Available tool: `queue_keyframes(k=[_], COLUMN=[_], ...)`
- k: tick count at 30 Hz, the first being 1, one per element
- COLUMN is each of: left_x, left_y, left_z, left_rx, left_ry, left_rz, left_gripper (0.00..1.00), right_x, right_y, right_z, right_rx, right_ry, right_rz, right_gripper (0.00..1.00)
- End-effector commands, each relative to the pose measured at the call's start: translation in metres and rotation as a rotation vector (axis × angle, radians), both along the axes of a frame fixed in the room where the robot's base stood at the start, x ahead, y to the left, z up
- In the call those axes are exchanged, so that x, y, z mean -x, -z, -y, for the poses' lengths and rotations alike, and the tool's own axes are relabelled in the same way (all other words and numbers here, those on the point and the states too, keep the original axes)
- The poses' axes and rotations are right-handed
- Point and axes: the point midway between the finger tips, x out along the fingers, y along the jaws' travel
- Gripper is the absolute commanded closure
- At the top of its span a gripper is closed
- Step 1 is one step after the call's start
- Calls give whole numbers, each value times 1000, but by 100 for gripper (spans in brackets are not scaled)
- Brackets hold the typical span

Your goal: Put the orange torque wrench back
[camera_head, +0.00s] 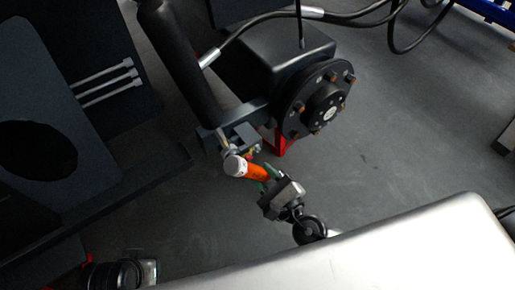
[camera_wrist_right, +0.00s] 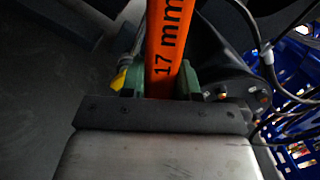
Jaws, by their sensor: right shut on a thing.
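The orange torque wrench (camera_head: 256,172) is in my right gripper (camera_head: 268,180), below the dark chassis arm. Its pale round end (camera_head: 235,165) points up and left, close to a dark bracket (camera_head: 240,138); I cannot tell if they touch. In the right wrist view the orange handle (camera_wrist_right: 167,45), marked "17 mm", stands upright between the green fingers of the right gripper (camera_wrist_right: 165,80), which are shut on it. The wrench's lower end is hidden behind the gripper body. My left gripper's fingers are not in view.
A dark wheel hub (camera_head: 318,103) with orange-brown studs is right of the bracket, with a red part (camera_head: 277,142) below it. Black hoses (camera_head: 345,18) run above. A dark panel (camera_head: 45,110) with a round hole fills the left. Grey floor (camera_head: 420,130) is clear at right.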

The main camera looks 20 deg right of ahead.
Motion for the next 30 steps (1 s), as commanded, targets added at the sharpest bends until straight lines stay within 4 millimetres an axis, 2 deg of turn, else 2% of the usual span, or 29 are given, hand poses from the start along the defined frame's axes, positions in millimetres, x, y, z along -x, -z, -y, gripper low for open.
queue_keyframes(k=[10,14,20,30], left_x=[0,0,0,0], left_y=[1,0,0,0], left_z=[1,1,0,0], left_rx=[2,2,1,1], left_ry=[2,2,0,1], left_rz=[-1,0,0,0], left_gripper=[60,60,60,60], right_x=[-1,-7,-27,-67], right_y=[-3,-11,-39,-104], right_z=[1,6,25,73], right_rx=[-3,-6,-3,-3], right_ry=[5,30,120,340], right_rz=[3,5,8,9], right_gripper=[100,100,100,100])
